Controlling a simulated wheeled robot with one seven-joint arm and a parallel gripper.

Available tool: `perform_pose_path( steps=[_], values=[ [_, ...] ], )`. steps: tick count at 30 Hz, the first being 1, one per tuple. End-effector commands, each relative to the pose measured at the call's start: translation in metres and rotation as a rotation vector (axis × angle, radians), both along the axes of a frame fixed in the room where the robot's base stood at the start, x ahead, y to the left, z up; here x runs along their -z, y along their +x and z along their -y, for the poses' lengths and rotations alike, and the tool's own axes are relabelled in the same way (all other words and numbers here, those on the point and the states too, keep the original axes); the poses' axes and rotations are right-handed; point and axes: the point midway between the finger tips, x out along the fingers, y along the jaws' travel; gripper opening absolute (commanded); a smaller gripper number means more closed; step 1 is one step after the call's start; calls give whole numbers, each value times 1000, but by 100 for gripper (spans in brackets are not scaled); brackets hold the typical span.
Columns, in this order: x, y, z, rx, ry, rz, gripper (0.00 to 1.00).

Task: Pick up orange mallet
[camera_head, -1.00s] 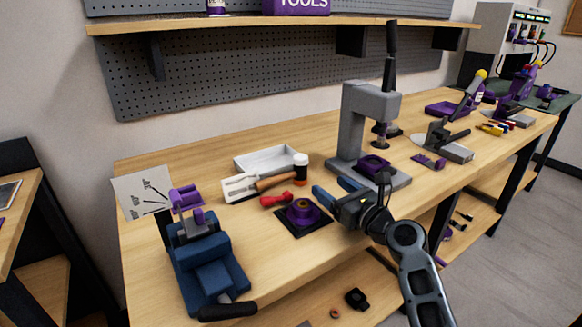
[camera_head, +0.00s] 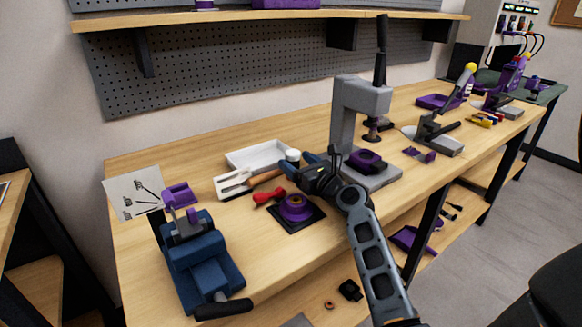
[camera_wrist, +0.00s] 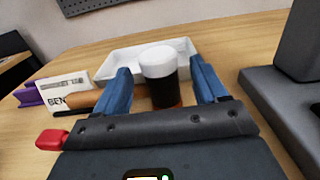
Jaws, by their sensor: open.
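The mallet stands on its head on the bench, with a white top, dark middle and orange base. Its white top (camera_head: 293,155) shows just beyond my fingers in the head view, and its wooden handle (camera_head: 265,178) points left. In the wrist view the mallet head (camera_wrist: 160,75) is centred between my two blue fingers, with a gap on each side. My gripper (camera_head: 300,162) is open and low over the bench; it also shows in the wrist view (camera_wrist: 160,64). The lower mallet head is partly hidden by my gripper.
A white tray (camera_head: 256,154) lies behind the mallet. A grey press (camera_head: 342,118) stands close on the right. A red-handled tool (camera_head: 268,197) and a purple round part on a black plate (camera_head: 297,221) lie in front. A blue vise (camera_head: 205,265) is at left.

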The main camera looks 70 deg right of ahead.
Motion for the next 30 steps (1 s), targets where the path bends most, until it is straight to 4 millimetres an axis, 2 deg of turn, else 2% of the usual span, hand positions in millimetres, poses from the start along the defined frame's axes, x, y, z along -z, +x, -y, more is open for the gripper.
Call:
perform_pose_path(
  steps=[4,11,30],
  values=[
    [0,9,6,1,1,-1,72],
    [0,9,6,0,1,-1,71],
    [0,9,5,0,1,-1,10]
  ],
)
